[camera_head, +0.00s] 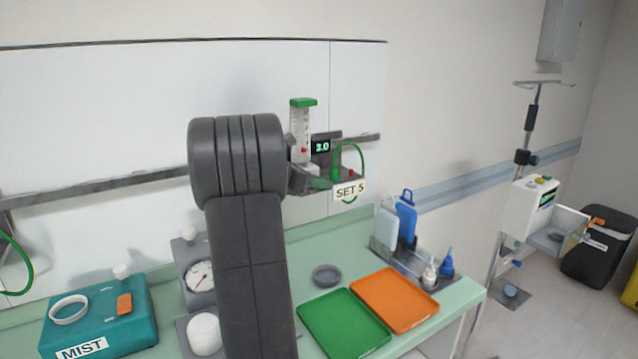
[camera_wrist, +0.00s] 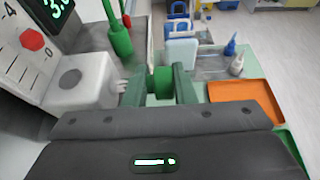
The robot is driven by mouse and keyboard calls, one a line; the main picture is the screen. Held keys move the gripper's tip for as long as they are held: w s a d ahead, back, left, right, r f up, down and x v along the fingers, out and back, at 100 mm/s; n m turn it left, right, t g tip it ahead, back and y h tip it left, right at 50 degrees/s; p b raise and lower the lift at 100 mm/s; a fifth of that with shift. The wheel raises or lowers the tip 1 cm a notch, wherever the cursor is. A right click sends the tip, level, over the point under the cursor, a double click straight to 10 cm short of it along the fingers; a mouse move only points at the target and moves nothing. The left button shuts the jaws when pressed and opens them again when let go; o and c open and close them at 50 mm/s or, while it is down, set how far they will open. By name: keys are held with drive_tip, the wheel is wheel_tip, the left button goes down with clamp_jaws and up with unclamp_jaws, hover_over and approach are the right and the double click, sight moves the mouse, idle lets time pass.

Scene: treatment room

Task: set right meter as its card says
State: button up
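The right meter (camera_head: 301,128) hangs on the wall rail, with a green cap and a clear tube. Its lit display (camera_head: 320,147) reads 2.0 or 3.0; the digits are small. Its card (camera_head: 349,190) says SET 5. In the wrist view, the red ball (camera_wrist: 33,40) sits between 0 and 4, nearer 0. My gripper (camera_wrist: 160,85) is at the meter's lower end. Its two fingers stand apart, with a green part, apparently the knob (camera_wrist: 162,84), in the gap. I cannot tell whether they press on it. My arm hides most of the gripper in the head view.
A green hose (camera_head: 361,158) loops beside the meter. Below stand a green tray (camera_head: 342,324), an orange tray (camera_head: 395,299), a grey dish (camera_head: 326,275) and a bottle rack (camera_head: 412,262). An infusion stand (camera_head: 525,155) is right.

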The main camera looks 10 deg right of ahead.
drive_tip(key=shift+s+f+t+h+b, duration=0.25)
drive_tip(key=shift+f+h+b, duration=0.4)
drive_tip(key=shift+b, duration=0.8)
drive_tip(key=t+h+b, duration=0.1)
drive_tip(key=h+b, duration=0.1)
drive_tip(key=b, duration=0.1)
drive_tip(key=shift+w, duration=0.1)
drive_tip(key=shift+r+h+b, duration=0.25)
drive_tip(key=shift+h+b, duration=0.15)
drive_tip(key=shift+h, duration=0.05)
drive_tip(key=o, duration=0.7)
drive_tip(key=shift+o, duration=0.8)
drive_tip(key=shift+s+r, duration=0.15)
drive_tip(key=shift+s, duration=0.05)
drive_tip(key=shift+w, duration=0.1)
drive_tip(key=shift+a, duration=0.1)
